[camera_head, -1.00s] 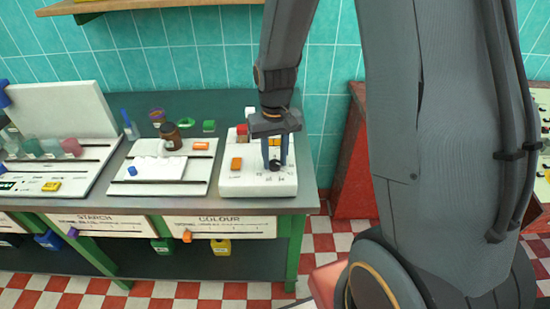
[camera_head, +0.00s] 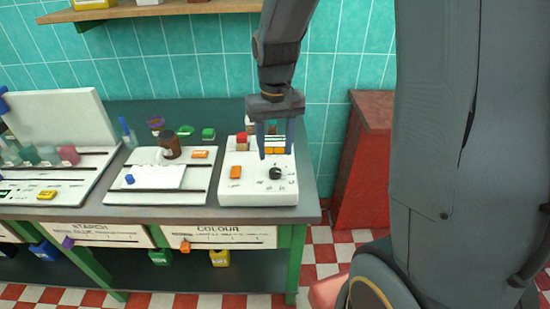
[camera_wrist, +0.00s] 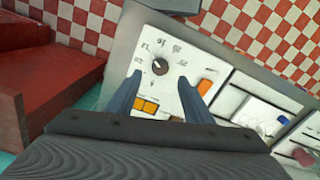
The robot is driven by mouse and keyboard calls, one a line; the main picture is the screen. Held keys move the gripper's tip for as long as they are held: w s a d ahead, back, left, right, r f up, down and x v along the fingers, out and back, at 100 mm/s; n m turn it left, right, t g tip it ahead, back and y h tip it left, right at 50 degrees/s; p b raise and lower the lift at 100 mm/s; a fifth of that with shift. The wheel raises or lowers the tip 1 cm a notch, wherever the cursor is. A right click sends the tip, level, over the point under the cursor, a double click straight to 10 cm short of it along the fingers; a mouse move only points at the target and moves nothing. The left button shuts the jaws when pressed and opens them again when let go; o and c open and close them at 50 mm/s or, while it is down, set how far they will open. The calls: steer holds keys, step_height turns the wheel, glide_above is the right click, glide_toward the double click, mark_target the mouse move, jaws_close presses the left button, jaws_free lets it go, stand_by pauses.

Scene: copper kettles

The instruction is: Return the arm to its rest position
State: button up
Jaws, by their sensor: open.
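My gripper (camera_head: 275,150) is open and empty. In the head view it points down above the back part of a white control box (camera_head: 262,190) at the right end of the bench. The box has a dark round knob (camera_head: 275,173), an orange block-like switch (camera_head: 236,172) and a red button (camera_head: 242,139). In the wrist view the two fingers (camera_wrist: 158,98) stand apart over the box, with the knob (camera_wrist: 160,67) visible beyond and between them. The fingers look clear of the knob. My arm rises from the gripper out of the top of the head view.
A white tray (camera_head: 150,198) with a brown bottle (camera_head: 170,146) stands left of the box. Further left are coloured jars (camera_head: 68,155). A red cabinet (camera_head: 365,170) stands right of the bench (camera_head: 120,213). A shelf (camera_head: 160,10) hangs on the tiled wall.

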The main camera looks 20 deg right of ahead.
steer(key=shift+r, duration=0.45)
steer(key=s+f+t+b, duration=0.1)
steer(key=s+f, duration=0.3)
steer(key=s, duration=0.6)
steer(key=shift+n+b, duration=0.3)
steer(key=shift+b, duration=0.5)
steer(key=shift+s, duration=0.1)
